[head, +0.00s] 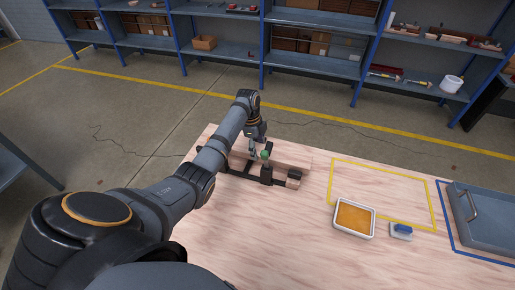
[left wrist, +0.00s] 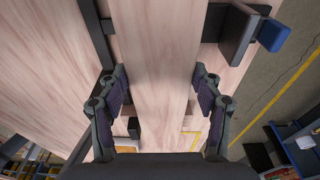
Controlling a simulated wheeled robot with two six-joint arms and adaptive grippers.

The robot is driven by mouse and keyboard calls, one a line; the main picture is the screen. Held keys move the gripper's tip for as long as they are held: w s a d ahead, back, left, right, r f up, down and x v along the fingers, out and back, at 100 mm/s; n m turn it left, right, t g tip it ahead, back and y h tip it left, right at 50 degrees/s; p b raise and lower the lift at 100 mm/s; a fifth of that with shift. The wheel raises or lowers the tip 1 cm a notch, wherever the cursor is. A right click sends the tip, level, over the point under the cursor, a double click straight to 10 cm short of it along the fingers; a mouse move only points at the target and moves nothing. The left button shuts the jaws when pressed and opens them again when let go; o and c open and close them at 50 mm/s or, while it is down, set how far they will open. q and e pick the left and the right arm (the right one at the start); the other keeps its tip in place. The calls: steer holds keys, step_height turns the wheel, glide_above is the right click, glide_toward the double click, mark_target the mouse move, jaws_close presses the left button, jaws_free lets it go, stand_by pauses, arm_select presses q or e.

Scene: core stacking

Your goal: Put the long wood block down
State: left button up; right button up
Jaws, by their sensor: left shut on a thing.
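The long wood block (head: 292,155) is pale and lies across the view near the far left edge of the wooden table. My left gripper (head: 258,149) reaches down over it and is shut on it. In the left wrist view the long wood block (left wrist: 155,45) runs straight out between the two fingers, which flank its sides. A dark fixture (head: 240,172) with bars and upright stops is at the block's near side. Whether the block's underside touches the fixture or the table is hidden. My right gripper is not in view.
A yellow taped rectangle (head: 381,163) is right of the fixture. A white tray with orange contents (head: 354,218) and a small blue item on a white base (head: 401,231) are near its front edge. A blue-grey tray (head: 487,226) is at far right. Shelves stand behind.

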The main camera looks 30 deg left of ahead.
arm_select(q)
steer(key=shift+f, duration=0.15)
steer(key=o, duration=1.8)
step_height(320, 180, up, 12)
steer(key=a, duration=0.1)
steer(key=shift+s+a+b, duration=0.25)
steer(key=shift+a+b, duration=0.1)
steer(key=shift+b, duration=0.1)
steer(key=shift+f, duration=0.15)
